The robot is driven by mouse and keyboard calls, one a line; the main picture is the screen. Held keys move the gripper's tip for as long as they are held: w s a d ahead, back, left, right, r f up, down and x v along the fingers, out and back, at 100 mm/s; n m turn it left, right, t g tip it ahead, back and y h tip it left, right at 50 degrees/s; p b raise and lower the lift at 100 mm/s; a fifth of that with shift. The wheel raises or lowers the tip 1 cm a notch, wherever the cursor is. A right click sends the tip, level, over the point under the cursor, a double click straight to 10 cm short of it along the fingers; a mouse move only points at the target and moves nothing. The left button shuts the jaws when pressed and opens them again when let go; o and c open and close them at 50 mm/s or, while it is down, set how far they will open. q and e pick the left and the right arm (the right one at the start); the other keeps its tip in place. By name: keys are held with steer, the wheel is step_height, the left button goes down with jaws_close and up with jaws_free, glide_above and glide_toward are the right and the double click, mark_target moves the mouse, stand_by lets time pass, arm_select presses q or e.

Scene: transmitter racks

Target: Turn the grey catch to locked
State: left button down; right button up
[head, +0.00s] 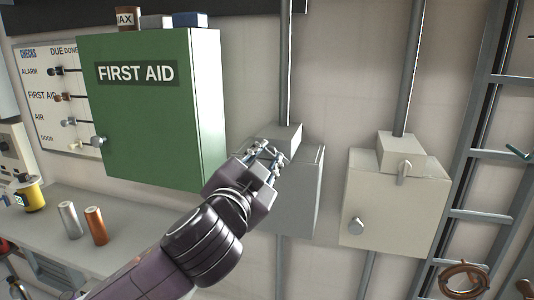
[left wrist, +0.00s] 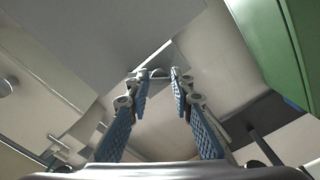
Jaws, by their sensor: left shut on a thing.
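A grey box (head: 307,200) hangs on the wall in the middle of the head view. My left gripper (head: 268,153) is at its upper front and covers much of it. The fingers (left wrist: 157,84) are shut on a small grey part, the grey catch (left wrist: 158,73), at the box's edge in the left wrist view. Little of the catch shows between the fingertips, so its angle cannot be told. The grey box also fills the upper left of the left wrist view (left wrist: 100,35). My right gripper is not in view.
A green first aid cabinet (head: 150,125) hangs close left of my gripper. A cream box (head: 390,205) with a knob and its own small catch (head: 402,172) is to the right, beside a ladder (head: 478,150). A counter (head: 120,265) stands lower left.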

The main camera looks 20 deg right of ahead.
arm_select(q)
steer(key=m+p, duration=0.1)
steer(key=m, duration=0.4)
steer(key=shift+m+p, duration=0.3)
steer(key=shift+p, duration=0.05)
steer(key=m+p, duration=0.1)
steer(key=m, duration=0.3)
steer(key=shift+m, duration=0.4)
steer(key=shift+p, duration=0.3)
steer(key=c, duration=1.7)
jaws_free()
steer(key=v, duration=1.2)
steer(key=shift+f, duration=0.1)
